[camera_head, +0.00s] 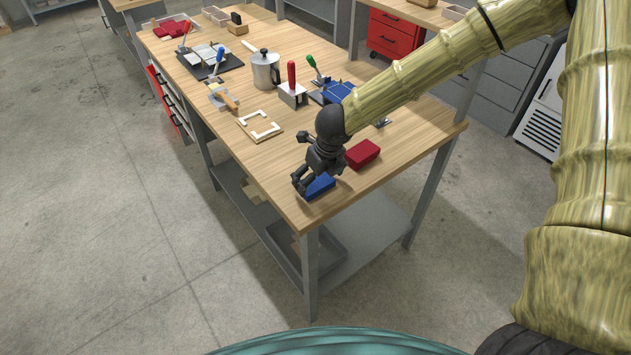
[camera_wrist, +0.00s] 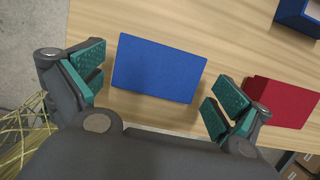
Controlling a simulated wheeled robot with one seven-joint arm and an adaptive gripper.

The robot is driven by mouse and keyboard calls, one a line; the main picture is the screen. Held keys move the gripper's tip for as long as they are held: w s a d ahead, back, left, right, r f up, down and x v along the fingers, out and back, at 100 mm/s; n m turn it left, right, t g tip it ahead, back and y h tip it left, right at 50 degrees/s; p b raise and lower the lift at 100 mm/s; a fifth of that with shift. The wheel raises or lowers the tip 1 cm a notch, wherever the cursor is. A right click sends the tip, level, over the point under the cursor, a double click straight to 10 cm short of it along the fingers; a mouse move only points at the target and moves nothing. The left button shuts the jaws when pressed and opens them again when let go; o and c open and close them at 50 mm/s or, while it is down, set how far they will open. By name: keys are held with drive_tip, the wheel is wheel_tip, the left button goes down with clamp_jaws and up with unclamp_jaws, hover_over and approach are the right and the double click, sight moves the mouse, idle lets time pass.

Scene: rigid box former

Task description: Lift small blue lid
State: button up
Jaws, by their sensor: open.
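The small blue lid (camera_head: 321,186) lies flat on the wooden workbench (camera_head: 284,196) near its front corner. My gripper (camera_head: 313,186) is right above it and hides part of it in the head view. In the wrist view the blue lid (camera_wrist: 159,68) lies between my two open fingers (camera_wrist: 148,92), with a gap on both sides. The fingers have green pads, and nothing is held between them.
A red box (camera_head: 363,154) lies close by on the right; in the wrist view the red box (camera_wrist: 282,102) is just outside my right finger. A wooden frame board (camera_head: 260,125), a metal pot (camera_head: 265,70) and clamps stand farther back. The bench edge is near.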

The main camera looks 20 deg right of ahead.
drive_tip(key=shift+x, duration=0.8)
drive_tip(key=shift+c, duration=0.4)
drive_tip(key=c, duration=0.5)
drive_tip(key=shift+r, duration=0.1)
drive_tip(key=shift+c, duration=0.3)
